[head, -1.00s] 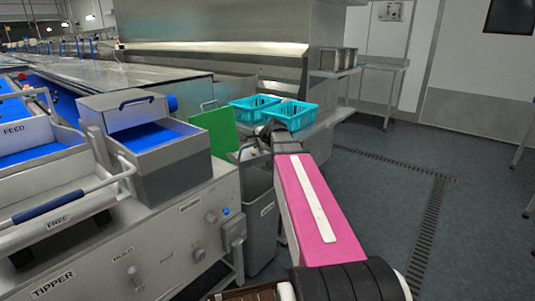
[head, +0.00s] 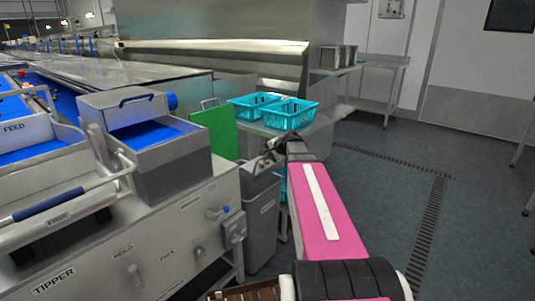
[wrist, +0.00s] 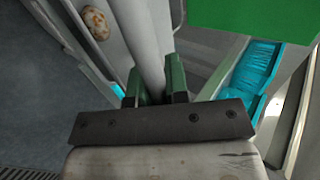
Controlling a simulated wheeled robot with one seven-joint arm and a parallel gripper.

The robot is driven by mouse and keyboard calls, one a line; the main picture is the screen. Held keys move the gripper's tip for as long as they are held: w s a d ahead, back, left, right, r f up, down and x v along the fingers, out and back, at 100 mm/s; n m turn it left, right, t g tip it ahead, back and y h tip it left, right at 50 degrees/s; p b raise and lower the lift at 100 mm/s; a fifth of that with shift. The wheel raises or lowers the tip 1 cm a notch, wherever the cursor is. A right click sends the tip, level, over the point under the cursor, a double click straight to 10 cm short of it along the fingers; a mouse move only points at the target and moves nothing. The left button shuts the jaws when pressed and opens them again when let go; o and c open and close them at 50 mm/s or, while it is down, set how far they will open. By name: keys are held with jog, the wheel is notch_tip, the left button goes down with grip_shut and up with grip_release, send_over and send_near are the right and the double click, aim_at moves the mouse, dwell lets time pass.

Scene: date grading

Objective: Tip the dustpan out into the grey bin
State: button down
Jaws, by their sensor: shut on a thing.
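The grey bin (head: 262,225) stands on the floor beside the steel machine, with a small label on its front. My gripper (wrist: 156,88) has green fingers shut on a pale grey round handle (wrist: 150,50), which fits the dustpan. The handle runs up and away in the wrist view. Left of it, a tan and brown lump (wrist: 95,22) lies on a pale grey surface with raised edges; I cannot tell whether this is the pan or the bin. In the head view my gripper is small, close above the bin's top, and the pan's outline is unclear.
A green board (head: 215,130) stands upright just behind the bin. Two teal baskets (head: 290,115) sit on a steel shelf beyond. The steel machine (head: 120,250) with its handles is close on the left. Open floor (head: 390,200) with a drain channel lies to the right.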

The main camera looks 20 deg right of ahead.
jog(key=shift+w+a+f+g, duration=0.1)
jog(key=shift+f+g, duration=0.05)
jog(key=shift+f, duration=0.65)
jog(key=shift+w+a+f+g, duration=0.1)
jog(key=shift+f+g, duration=0.05)
jog(key=shift+f, duration=0.6)
jog(key=shift+w+a+r+g+h, duration=0.15)
jog(key=shift+w+a+g+h, duration=0.5)
jog(key=shift+w+g, duration=0.2)
jog(key=shift+w+a+r+g+h, duration=0.1)
jog(key=shift+w+a+g+h, duration=0.45)
jog(key=shift+w+g+h, duration=0.3)
jog(key=shift+w+a+r+g+h, duration=0.15)
jog(key=shift+w+a+g+h, duration=0.45)
jog(key=shift+w, duration=0.35)
jog(key=shift+w+a+f+g+h, duration=0.1)
jog(key=shift+w+a+g+h, duration=0.25)
jog(key=shift+w+a+g, duration=0.25)
jog(key=shift+w+a+g+h, duration=0.4)
jog(key=shift+w+g, duration=0.15)
jog(key=shift+w, duration=0.2)
jog(key=shift+w+a+f+g+h, duration=0.1)
jog(key=shift+w+a+g+h, duration=0.3)
jog(key=shift+w+g, duration=0.2)
jog(key=shift+w+a+g+h, duration=0.45)
jog(key=shift+w+a+g, duration=0.1)
jog(key=shift+w+g, duration=0.15)
jog(key=shift+w+a+g+h, duration=0.4)
jog(key=shift+w+a+g, duration=0.15)
jog(key=shift+w, duration=0.2)
